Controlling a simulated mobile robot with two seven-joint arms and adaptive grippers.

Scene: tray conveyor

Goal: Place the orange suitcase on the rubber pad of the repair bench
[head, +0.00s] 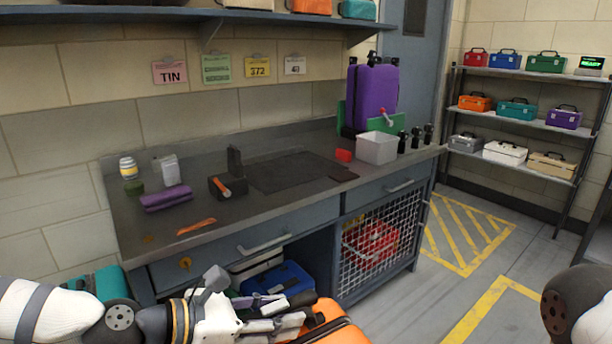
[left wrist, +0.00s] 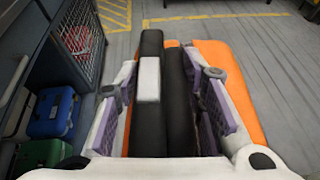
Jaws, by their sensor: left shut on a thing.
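The orange suitcase (head: 338,328) is at the bottom of the head view, in front of the bench and partly cut off. It also shows in the left wrist view (left wrist: 238,85). My left gripper (head: 295,312) is shut on its black handle, which stands between the purple-padded fingers in the left wrist view (left wrist: 165,100). Whether the suitcase touches the floor cannot be told. The rubber pad (head: 285,172) is a dark flat mat on the repair bench top (head: 240,208), with nothing on most of it. My right gripper is out of view.
On the bench, a black block with an orange-handled tool (head: 222,187) stands left of the pad. The bench's front edge and drawer handle (head: 265,243) lie between suitcase and pad.

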